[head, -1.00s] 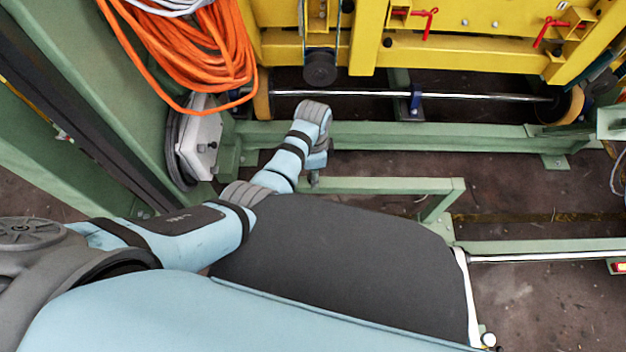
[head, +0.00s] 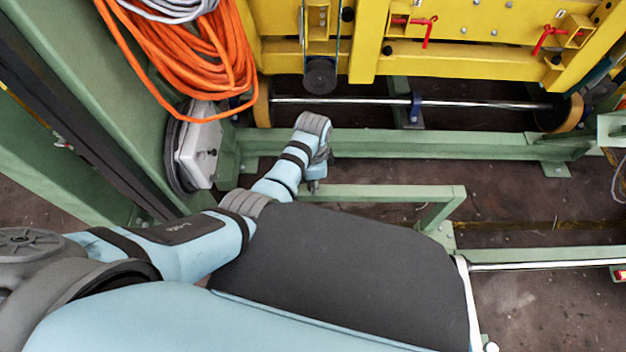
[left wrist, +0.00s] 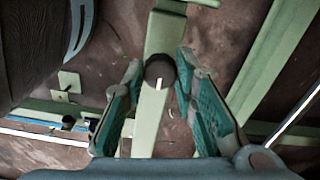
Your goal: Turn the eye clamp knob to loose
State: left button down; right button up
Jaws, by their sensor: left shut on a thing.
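A round black knob (left wrist: 160,71) with a white pointer mark sits on a pale green bar (left wrist: 150,125) in the left wrist view. The mark points toward the bottom of the picture, tilted slightly left. My left gripper (left wrist: 160,65) has its two teal-padded fingers on either side of the knob, shut on it near the fingertips. In the head view the left arm reaches to the green frame, and the wrist and arm hide the knob. My right gripper is not in view.
A yellow frame (head: 450,62) with red clamp handles (head: 428,32) stands at the back. An orange cable coil (head: 190,60) hangs at the upper left. A metal rod (head: 460,104) and green beam (head: 400,145) run across behind my wrist. Brown floor shows at the right.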

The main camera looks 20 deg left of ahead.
pick_arm(q)
jog(key=shift+r+n+p, duration=0.1)
jog(key=shift+n+p, duration=0.25)
jog(key=shift+n, duration=0.15)
jog(key=shift+n+p, duration=0.45)
jog(key=shift+n, duration=0.65)
jog(key=shift+n+p, duration=0.55)
jog(key=shift+n, duration=0.35)
jog(key=n, duration=0.2)
jog(key=shift+n+p, duration=0.35)
jog(key=shift+n, duration=0.05)
jog(key=n, duration=0.2)
jog(key=shift+n, duration=0.4)
jog(key=n, duration=0.2)
jog(key=shift+n+p, duration=0.3)
jog(key=n, duration=0.3)
jog(key=shift+n, duration=0.3)
jog(key=n, duration=0.3)
jog(key=shift+n, duration=1.9)
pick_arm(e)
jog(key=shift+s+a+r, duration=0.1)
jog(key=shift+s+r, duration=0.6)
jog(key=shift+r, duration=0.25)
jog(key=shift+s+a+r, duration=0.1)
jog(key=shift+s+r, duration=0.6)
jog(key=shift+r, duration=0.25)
